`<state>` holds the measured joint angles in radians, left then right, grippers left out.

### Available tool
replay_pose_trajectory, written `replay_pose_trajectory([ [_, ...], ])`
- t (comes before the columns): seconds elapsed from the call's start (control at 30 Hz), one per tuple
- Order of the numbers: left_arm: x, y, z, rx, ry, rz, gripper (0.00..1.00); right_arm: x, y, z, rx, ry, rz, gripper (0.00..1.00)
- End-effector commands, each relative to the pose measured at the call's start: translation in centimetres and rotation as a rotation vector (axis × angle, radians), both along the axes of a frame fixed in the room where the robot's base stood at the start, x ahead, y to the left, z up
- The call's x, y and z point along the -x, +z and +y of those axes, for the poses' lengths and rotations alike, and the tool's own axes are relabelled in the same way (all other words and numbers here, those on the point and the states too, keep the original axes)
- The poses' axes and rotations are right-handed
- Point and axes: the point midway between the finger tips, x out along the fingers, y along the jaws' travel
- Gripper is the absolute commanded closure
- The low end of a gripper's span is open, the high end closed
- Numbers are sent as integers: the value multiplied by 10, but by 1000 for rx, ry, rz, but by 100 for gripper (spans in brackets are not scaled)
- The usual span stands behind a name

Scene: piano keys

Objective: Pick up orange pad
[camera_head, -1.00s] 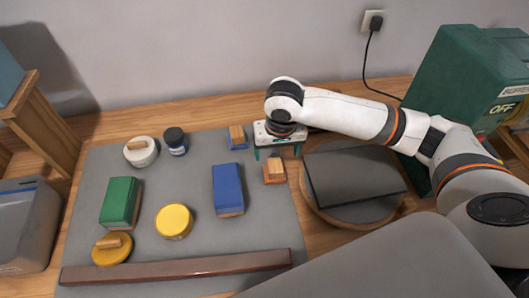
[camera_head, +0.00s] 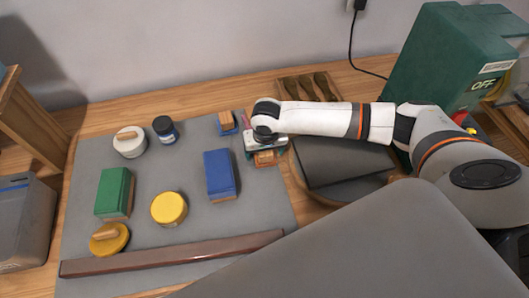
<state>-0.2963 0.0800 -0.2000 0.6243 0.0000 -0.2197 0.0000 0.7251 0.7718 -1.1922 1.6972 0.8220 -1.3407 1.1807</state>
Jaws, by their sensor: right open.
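The orange pad (camera_head: 265,159) is a small block with a wooden top, near the right edge of the grey mat (camera_head: 150,208). My right gripper (camera_head: 265,152) is open and sits right at the pad, from above and behind. Its fingers show at the pad's left and right sides. The wrist hides the pad's far part, and I cannot tell whether the fingers touch it. My left gripper is not in view.
A blue block (camera_head: 220,175) and a small blue pad (camera_head: 227,123) lie left of my gripper. A round board with a dark slab (camera_head: 345,160) stands close on the right. Yellow pads, a green block (camera_head: 114,193) and jars lie farther left. A brown bar (camera_head: 170,253) edges the mat.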

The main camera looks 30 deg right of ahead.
Motion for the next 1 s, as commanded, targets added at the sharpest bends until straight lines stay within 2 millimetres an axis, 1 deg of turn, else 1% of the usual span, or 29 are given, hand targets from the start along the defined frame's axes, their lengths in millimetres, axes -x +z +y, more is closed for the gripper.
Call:
replay_pose_trajectory([
  [0.2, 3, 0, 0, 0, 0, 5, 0, 0, -1, 0, 0, 0, 0, 18],
  [0.27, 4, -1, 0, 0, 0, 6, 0, 0, -1, 0, 0, 0, 0, 28],
  [0.3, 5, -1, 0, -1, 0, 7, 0, 0, -1, 0, 0, 0, 0, 35],
  [0.5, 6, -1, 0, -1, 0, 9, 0, 0, -1, 0, 0, 0, 0, 67],
  [0.77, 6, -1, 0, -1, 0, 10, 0, 0, 2, 0, 0, -1, 0, 67],
  [0.87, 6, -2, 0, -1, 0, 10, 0, -1, 12, 0, -2, -1, -2, 67],
  [1.0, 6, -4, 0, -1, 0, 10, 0, -1, 38, 0, -3, 1, -4, 67],
])
